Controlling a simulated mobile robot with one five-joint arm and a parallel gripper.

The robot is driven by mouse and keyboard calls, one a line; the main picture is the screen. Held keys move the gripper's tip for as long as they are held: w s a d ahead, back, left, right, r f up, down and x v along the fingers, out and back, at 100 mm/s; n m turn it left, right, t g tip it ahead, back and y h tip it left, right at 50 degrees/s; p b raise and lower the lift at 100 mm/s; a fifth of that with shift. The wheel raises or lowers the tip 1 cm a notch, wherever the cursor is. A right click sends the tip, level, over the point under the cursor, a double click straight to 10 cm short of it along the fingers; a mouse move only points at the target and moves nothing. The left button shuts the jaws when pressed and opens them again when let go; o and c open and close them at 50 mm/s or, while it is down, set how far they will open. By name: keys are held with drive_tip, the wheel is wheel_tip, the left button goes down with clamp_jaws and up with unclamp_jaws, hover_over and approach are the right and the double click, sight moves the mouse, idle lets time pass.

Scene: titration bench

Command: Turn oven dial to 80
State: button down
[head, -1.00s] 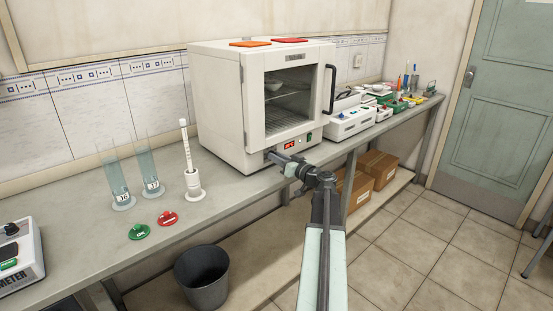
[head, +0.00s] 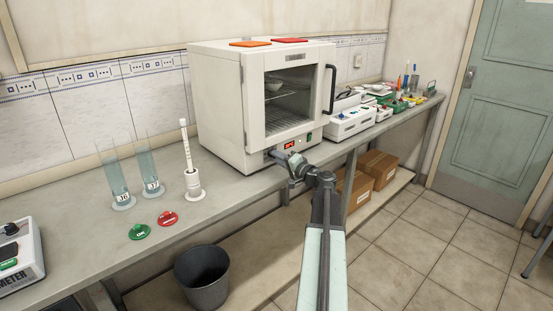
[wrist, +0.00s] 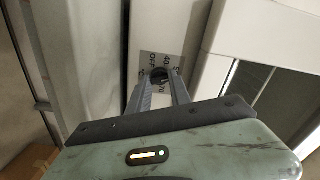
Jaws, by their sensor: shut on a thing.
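The white oven (head: 215,95) stands on the bench with its glass door shut. A small red display (head: 289,145) and a green switch (head: 308,137) show on its lower front panel. In the wrist view the dark round dial (wrist: 159,75) sits on a grey scale plate (wrist: 150,60) with printed marks, some hidden by my fingers. My gripper (wrist: 160,82) is shut on the dial, one finger on each side. In the head view my gripper (head: 276,156) is at the oven's lower front and hides the dial. I cannot read the dial's setting or the display.
Two glass cylinders (head: 150,175), a white stand (head: 194,185), a green disc (head: 139,231) and a red disc (head: 168,218) are on the bench left of the oven. White instruments (head: 350,121) stand to its right. A grey bin (head: 203,280) is below the bench front.

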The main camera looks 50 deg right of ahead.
drive_tip(key=m, duration=1.4)
drive_tip(key=shift+m, duration=0.4)
drive_tip(key=m, duration=0.3)
drive_tip(key=shift+m, duration=0.3)
drive_tip(key=m, duration=0.3)
drive_tip(key=shift+m, duration=0.3)
drive_tip(key=m, duration=0.3)
drive_tip(key=shift+m, duration=2.1)
